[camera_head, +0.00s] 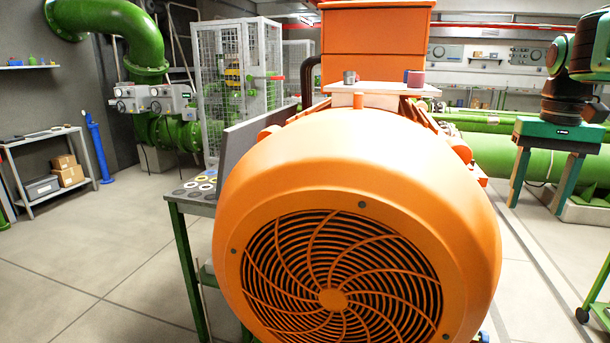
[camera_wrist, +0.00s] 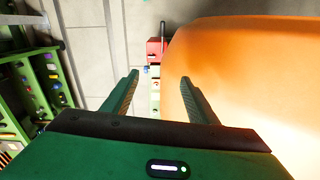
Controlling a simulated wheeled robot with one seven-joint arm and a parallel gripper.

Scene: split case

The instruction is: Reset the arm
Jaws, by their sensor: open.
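My gripper (camera_wrist: 157,92) shows in the wrist view with its two green fingers spread apart and nothing between them. Behind the gap are the floor, a red box (camera_wrist: 155,50) and the edge of a large orange surface. My dark green and black arm (camera_head: 570,75) shows at the upper right of the head view, raised beside the orange machine. The gripper itself cannot be made out in the head view.
A large orange motor (camera_head: 400,170) with a fan grille fills the middle. A white board (camera_head: 375,88) on it carries two small cylinders. A table (camera_head: 185,193) with rings stands left of it. A shelf (camera_head: 40,135) with boxes stands far left. Open floor (camera_head: 90,240) lies between.

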